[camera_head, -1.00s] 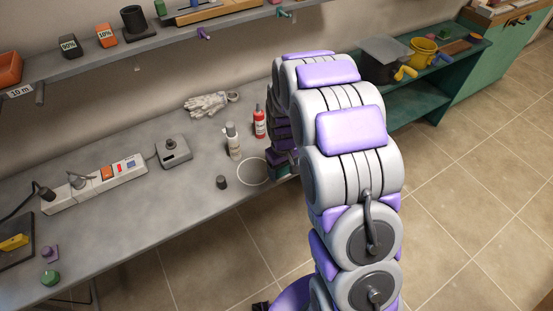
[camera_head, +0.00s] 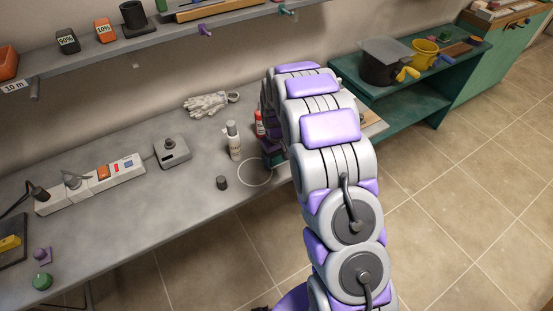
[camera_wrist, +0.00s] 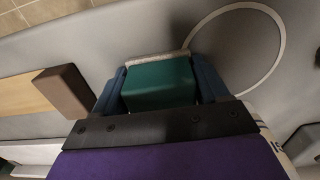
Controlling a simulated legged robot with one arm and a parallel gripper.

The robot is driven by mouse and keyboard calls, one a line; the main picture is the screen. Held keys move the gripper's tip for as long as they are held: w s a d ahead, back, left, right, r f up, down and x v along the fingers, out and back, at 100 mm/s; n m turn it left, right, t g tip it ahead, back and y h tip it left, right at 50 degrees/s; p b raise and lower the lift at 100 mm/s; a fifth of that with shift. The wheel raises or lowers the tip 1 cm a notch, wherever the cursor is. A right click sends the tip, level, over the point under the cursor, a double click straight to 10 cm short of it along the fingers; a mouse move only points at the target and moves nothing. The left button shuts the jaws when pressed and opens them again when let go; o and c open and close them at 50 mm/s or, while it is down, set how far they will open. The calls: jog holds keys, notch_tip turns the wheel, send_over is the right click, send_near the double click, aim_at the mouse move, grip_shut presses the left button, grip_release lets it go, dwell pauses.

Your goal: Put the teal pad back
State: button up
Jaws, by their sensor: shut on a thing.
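In the wrist view, my gripper (camera_wrist: 160,72) is shut on the teal pad (camera_wrist: 158,84), a teal block with a pale, rough-looking edge on its far side. One blue-grey finger presses on each side of it. The pad is over the grey bench, just left of a thin white circle outline (camera_wrist: 281,40) in that view. I cannot tell whether it touches the bench top. In the head view, my arm hides most of the gripper. The white circle outline (camera_head: 240,181) on the bench there is empty.
A white bottle (camera_head: 233,141) and a red bottle (camera_head: 259,123) stand close to my arm. A small dark cylinder (camera_head: 222,183) sits left of the circle. A brown block (camera_wrist: 64,91) lies by a wooden board (camera_wrist: 25,94).

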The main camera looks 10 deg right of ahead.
jog(key=shift+d, duration=0.55)
jog(key=o, duration=0.9)
jog(key=shift+o, duration=0.9)
jog(key=shift+a, duration=0.4)
jog(key=shift+r, duration=0.1)
